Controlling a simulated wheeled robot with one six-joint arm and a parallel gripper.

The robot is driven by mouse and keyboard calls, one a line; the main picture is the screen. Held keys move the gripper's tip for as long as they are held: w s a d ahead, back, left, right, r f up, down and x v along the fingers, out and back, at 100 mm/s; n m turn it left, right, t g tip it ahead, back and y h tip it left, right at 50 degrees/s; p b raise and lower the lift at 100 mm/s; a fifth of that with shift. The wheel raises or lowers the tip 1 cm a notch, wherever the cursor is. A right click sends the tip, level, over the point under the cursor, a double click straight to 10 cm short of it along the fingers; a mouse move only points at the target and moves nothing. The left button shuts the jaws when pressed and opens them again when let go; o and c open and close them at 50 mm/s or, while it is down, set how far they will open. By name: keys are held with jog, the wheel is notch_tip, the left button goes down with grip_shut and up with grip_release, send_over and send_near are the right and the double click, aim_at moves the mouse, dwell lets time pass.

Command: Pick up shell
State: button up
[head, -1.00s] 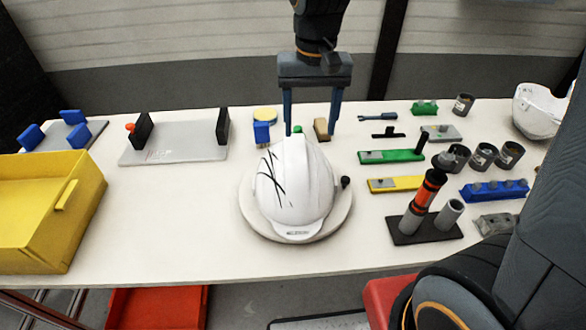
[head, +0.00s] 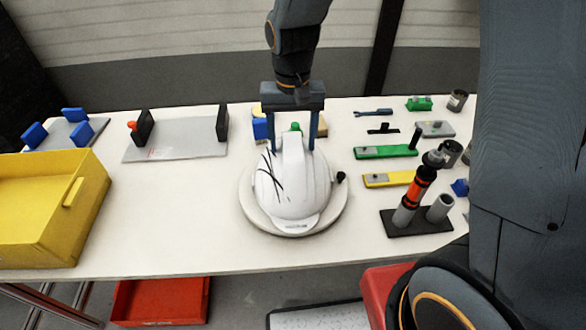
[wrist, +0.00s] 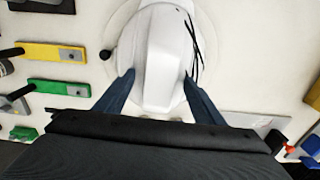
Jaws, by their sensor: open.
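The white helmet shell (head: 292,187) with black scribbled lines sits on a round pale base (head: 333,215) in the middle of the table. My gripper (head: 293,148) is open, its two blue-grey fingers pointing down at the far end of the shell. In the wrist view the fingers of my gripper (wrist: 158,78) stand on either side of the shell's raised middle ridge (wrist: 163,70). I cannot tell whether the fingertips touch the shell. The shell's far underside is hidden.
A yellow bin (head: 45,215) stands at the left. A grey plate with black uprights (head: 180,146) lies behind it. Green (head: 385,152) and yellow (head: 388,179) fixtures and a dark stand with an orange-banded tool (head: 415,195) are on the right. White table is clear between bin and shell.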

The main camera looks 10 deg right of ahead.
grip_shut()
dwell(0.3)
